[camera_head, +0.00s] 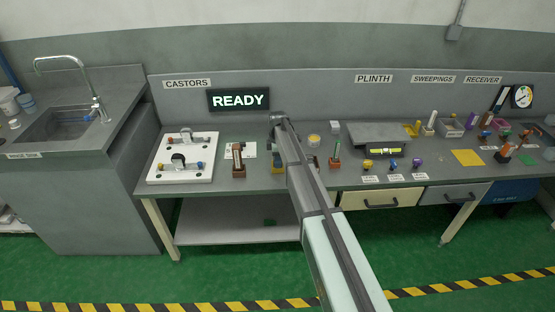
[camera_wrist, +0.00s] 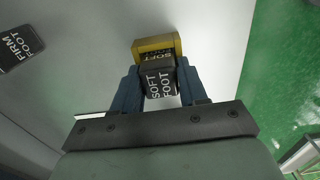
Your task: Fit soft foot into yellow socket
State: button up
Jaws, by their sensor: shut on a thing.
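In the wrist view, my gripper (camera_wrist: 159,72) has its two blue fingers closed on the sides of the soft foot (camera_wrist: 160,84), a black block with white "SOFT FOOT" lettering.
A black firm foot (camera_wrist: 20,47) lies on the pale surface at the upper left of the wrist view. Green floor shows past the surface edge at the right. In the head view, a white castor board (camera_head: 183,174) and a plinth (camera_head: 378,132) stand on the bench.

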jog(key=o, duration=1.1)
notch_tip(320, 180, up, 12)
jog(key=shift+r, duration=0.15)
